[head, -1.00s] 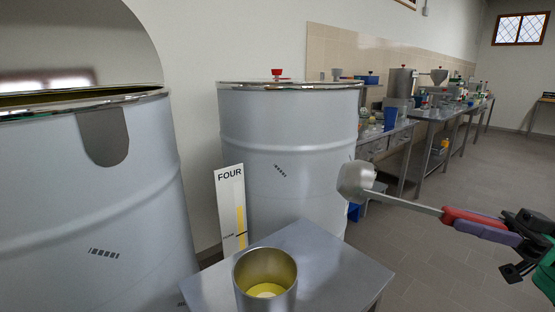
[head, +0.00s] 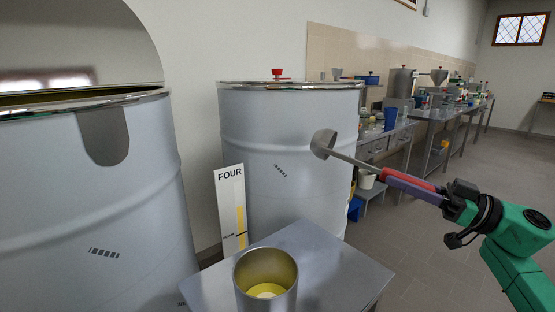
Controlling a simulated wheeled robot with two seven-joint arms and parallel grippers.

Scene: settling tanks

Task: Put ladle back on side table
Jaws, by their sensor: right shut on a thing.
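The ladle (head: 324,144) has a grey metal bowl, a thin metal shaft and a red and purple handle. My right gripper (head: 446,203) is shut on the handle's end. It holds the ladle up in the air, bowl pointing left, in front of the far tank. The side table (head: 335,262) is a small grey metal table at the bottom middle, below and left of the gripper. A metal pot (head: 265,284) with yellow contents stands on its front left part. My left gripper is not in view.
A large grey tank (head: 85,200) stands at the left and another tank (head: 290,125) with a red knob stands behind the table. A sign marked FOUR (head: 230,200) is between them. Cluttered benches (head: 430,115) line the back wall. The table's right part is bare.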

